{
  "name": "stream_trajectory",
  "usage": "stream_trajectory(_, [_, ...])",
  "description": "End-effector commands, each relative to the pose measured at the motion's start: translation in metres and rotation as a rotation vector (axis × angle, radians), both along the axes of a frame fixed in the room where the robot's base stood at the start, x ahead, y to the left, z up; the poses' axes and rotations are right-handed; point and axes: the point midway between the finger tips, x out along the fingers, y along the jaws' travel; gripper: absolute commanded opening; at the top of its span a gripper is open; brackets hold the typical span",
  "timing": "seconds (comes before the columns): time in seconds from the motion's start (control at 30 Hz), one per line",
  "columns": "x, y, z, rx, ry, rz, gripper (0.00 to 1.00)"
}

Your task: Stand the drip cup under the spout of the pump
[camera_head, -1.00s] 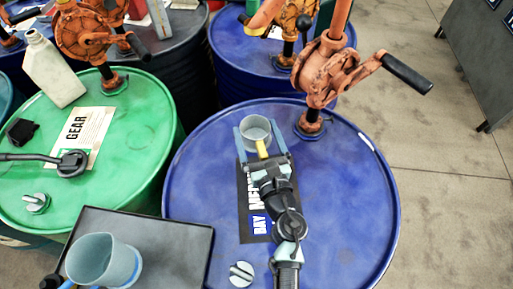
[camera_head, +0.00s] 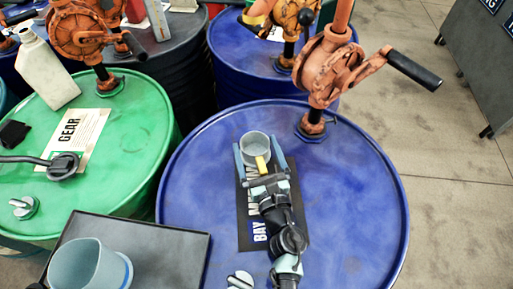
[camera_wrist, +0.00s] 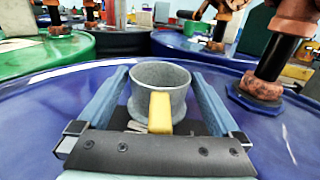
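The drip cup (camera_head: 255,146), a small grey cup with a yellow handle, is on or just above the top of the near blue drum (camera_head: 352,215), left of the pump's foot. My gripper (camera_head: 259,152) is open, its two blue fingers on either side of the cup. In the wrist view the cup (camera_wrist: 148,77) is between the fingers with a gap on each side, its yellow handle pointing toward the palm. The orange pump (camera_head: 326,68) stands upright at the drum's back edge. I cannot clearly make out its spout.
The pump's crank handle (camera_head: 413,71) sticks out to the right. A dark tray (camera_head: 178,250) with a pale blue jug (camera_head: 88,266) is at the lower left. A green drum (camera_head: 122,165) stands left. The right part of the blue drum top is clear.

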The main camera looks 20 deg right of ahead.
Motion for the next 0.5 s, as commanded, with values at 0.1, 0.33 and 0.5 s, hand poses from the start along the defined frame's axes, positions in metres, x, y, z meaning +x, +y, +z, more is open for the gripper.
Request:
stream_trajectory(0.1, [0.000,0.000,0.000,0.000,0.001,0.000,1.00])
stream_trajectory(0.33, [-0.006,0.000,0.002,0.000,0.002,0.000,1.00])
stream_trajectory(0.5, [-0.033,0.000,0.001,0.000,0.003,0.000,1.00])
